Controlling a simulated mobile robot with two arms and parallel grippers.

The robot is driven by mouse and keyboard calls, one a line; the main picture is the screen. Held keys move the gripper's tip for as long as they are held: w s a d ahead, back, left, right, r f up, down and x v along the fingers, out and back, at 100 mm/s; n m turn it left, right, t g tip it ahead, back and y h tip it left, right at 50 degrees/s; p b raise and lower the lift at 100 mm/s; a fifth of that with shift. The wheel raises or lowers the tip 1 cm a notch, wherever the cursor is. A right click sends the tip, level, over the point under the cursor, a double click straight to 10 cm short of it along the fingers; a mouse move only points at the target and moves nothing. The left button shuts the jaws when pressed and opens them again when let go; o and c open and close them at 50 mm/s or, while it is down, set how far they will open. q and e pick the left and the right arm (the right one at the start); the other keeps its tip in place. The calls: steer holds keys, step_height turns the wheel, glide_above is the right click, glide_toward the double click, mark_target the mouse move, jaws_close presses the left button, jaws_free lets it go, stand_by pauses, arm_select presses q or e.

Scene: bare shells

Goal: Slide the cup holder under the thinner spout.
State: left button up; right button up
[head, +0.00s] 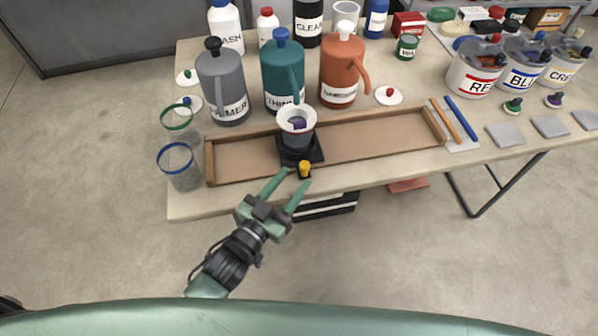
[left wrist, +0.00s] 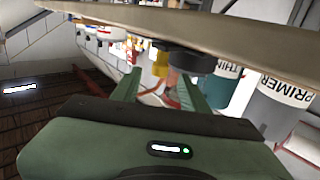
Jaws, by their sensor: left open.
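The black cup holder (head: 316,153) sits in a shallow wooden tray, carrying a cup with a white rim (head: 296,116). It stands in front of the teal THINNER jug (head: 283,78), slightly to its right. My right gripper is out of view.
The wooden tray (head: 385,140) has bare floor on both sides of the holder. A grey PRIMER jug (head: 223,85) stands left of the teal one, an orange jug (head: 338,75) right. Clear cups (head: 180,170) stand off the tray's left end; brushes (head: 462,118) lie right.

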arm_select(q)
steer(key=shift+v, duration=1.9)
